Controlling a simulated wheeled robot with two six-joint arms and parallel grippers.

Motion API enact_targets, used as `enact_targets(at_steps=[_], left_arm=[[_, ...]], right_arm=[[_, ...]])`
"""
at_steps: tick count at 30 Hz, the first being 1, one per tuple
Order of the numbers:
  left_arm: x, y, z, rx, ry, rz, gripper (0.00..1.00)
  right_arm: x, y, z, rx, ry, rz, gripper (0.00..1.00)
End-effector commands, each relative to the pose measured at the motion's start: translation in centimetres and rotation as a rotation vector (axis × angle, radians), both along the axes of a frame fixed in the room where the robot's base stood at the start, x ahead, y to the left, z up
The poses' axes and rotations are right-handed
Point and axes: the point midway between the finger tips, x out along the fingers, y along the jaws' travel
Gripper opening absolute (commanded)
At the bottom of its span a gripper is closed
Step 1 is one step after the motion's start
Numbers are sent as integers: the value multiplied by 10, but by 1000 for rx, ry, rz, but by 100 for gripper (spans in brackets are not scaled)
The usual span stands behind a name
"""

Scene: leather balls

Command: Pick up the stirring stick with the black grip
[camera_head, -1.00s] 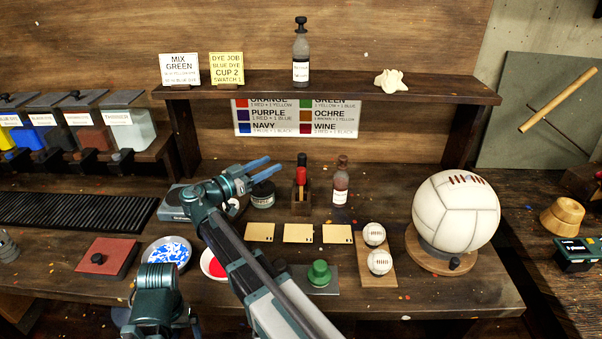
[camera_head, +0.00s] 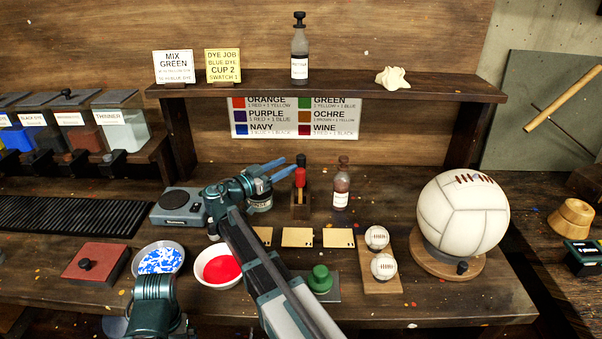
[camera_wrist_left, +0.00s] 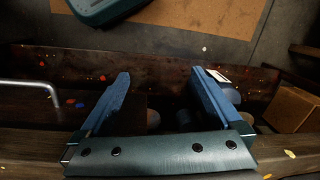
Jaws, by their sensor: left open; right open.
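The stirring stick with the black grip (camera_head: 300,160) stands upright in a small wooden holder (camera_head: 300,211) on the bench, just behind a stick with a red grip (camera_head: 300,178). Only its dark top shows clearly. My right gripper (camera_head: 292,165) is open, with its two blue fingers pointing right and their tips at the left side of the stick grips in the picture. Whether they touch a grip, I cannot tell. My left gripper (camera_wrist_left: 160,76) is open and empty in the left wrist view, over the bench's front edge.
A dark jar (camera_head: 259,202) stands below the right fingers, and a dye bottle (camera_head: 341,186) right of the holder. Bowls of red dye (camera_head: 219,268) and blue-white bits (camera_head: 158,259) lie in front. A large white ball (camera_head: 462,215) sits at right. A shelf (camera_head: 350,90) spans above.

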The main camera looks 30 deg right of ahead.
Motion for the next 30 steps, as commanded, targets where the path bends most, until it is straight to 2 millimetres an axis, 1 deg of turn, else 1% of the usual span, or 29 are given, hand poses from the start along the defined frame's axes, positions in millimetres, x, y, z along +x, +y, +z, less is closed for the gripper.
enact_targets(at_steps=[1, 4, 14, 17, 21, 25, 30], left_arm=[[0, 0, 0, 0, 0, 0, 100], [0, 0, 0, 0, 0, 0, 100], [0, 0, -1, 0, 0, 0, 100], [0, 0, -2, 0, 0, 0, 100], [0, 0, -5, 0, 0, 0, 100], [0, 0, -4, 0, 0, 0, 100], [0, 0, -4, 0, 0, 0, 100]], right_arm=[[2, -7, 0, 0, 0, -1, 51], [4, -16, 0, 0, 0, -1, 51], [6, -23, -1, 0, 0, 1, 51], [8, -33, -2, 0, 0, -2, 51], [12, -53, -5, 0, 0, -2, 51], [16, -68, -4, 0, 0, 0, 51], [17, -70, -4, -1, 0, 2, 51]])
